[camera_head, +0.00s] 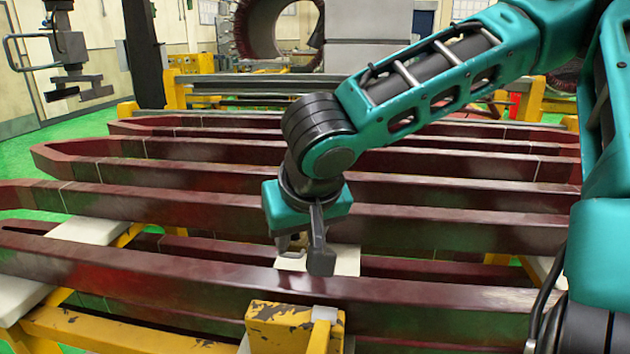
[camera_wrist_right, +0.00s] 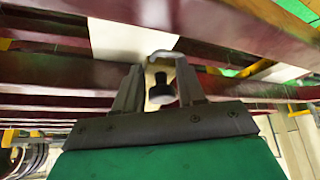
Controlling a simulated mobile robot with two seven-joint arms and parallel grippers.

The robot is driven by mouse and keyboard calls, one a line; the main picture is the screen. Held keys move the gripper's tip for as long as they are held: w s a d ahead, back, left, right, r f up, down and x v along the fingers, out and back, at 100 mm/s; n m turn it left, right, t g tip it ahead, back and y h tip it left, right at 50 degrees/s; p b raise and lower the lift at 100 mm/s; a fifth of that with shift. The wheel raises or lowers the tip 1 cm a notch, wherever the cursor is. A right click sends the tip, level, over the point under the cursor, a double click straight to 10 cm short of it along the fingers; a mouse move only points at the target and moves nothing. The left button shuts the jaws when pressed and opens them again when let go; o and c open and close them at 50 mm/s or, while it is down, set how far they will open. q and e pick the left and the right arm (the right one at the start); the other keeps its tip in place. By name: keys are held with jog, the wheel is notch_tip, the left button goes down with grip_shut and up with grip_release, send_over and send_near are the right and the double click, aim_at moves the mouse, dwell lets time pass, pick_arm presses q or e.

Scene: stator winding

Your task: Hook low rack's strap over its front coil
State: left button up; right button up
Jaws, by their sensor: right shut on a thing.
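The front coil (camera_head: 130,275) is the nearest long dark-red bar, lying across the low yellow rack (camera_head: 110,325). My right gripper (camera_head: 312,262) points down at this bar's far edge, near a white block (camera_head: 346,260). In the wrist view its two fingers (camera_wrist_right: 158,80) are a little apart, with a grey curved hook-like piece, apparently the strap (camera_wrist_right: 162,53), at their tips. A black knob-like part (camera_wrist_right: 160,90) shows between the fingers. Most of the strap is hidden in the head view, and I cannot tell whether it touches the coil.
Several more dark-red coils (camera_head: 420,200) lie side by side behind the front one, with narrow gaps. A chipped yellow post (camera_head: 290,325) stands at the near edge, below my gripper. Green floor (camera_head: 95,115) is open there.

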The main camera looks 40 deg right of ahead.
jog(key=shift+w+a+f, duration=0.1)
jog(key=shift+w+a, duration=0.05)
jog(key=shift+a, duration=0.15)
